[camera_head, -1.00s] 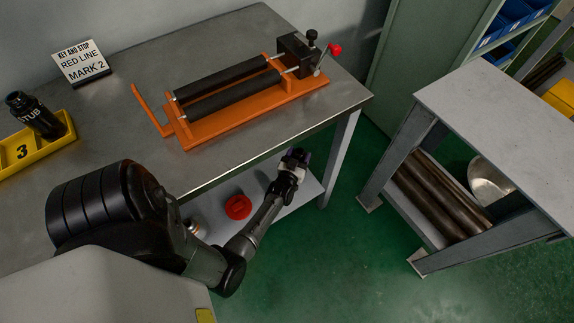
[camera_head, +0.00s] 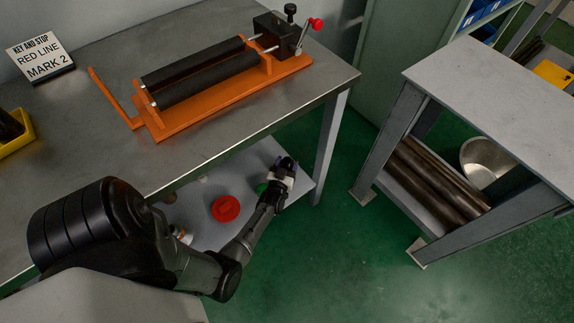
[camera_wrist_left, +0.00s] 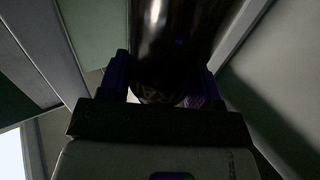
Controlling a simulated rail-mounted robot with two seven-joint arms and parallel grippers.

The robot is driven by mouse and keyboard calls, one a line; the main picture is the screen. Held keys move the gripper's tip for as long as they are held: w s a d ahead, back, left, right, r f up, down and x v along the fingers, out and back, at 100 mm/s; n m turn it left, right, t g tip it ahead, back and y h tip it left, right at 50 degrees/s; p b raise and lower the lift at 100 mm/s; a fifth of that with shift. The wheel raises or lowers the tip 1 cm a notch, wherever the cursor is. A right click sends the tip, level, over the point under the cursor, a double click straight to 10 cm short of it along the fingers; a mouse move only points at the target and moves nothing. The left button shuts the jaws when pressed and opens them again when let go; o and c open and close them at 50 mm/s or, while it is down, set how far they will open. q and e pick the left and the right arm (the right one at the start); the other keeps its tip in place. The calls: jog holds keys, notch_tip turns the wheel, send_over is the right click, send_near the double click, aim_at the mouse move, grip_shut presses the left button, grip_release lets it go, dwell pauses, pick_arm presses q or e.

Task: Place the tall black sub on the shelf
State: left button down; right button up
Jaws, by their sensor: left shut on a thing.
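My left gripper (camera_head: 286,168) is over the right end of the grey lower shelf (camera_head: 205,198) under the steel bench, by the bench's front edge. In the left wrist view, a glossy black cylinder (camera_wrist_left: 175,35), which looks like the tall black sub, stands between the two fingers of this gripper (camera_wrist_left: 165,88). The gripper is shut on it. In the head view the sub is hard to tell from the dark gripper. I cannot tell whether it touches the shelf. My right gripper is in neither current view.
A bench leg (camera_head: 331,145) stands close to the right. Above are an orange roller vise (camera_head: 205,95) and a sign (camera_head: 42,58). A grey side table (camera_head: 480,95) stands right.

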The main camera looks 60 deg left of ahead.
pick_arm(q)
jog(key=shift+a, duration=0.1)
jog(key=c, duration=0.8)
grip_release()
jog(key=shift+f, duration=0.15)
jog(key=o, duration=0.5)
jog(key=shift+r, duration=0.35)
jog(key=shift+p+v, duration=2.5)
jog(key=shift+v, duration=3.55)
jog(key=shift+w+f, duration=0.1)
jog(key=shift+f, duration=0.05)
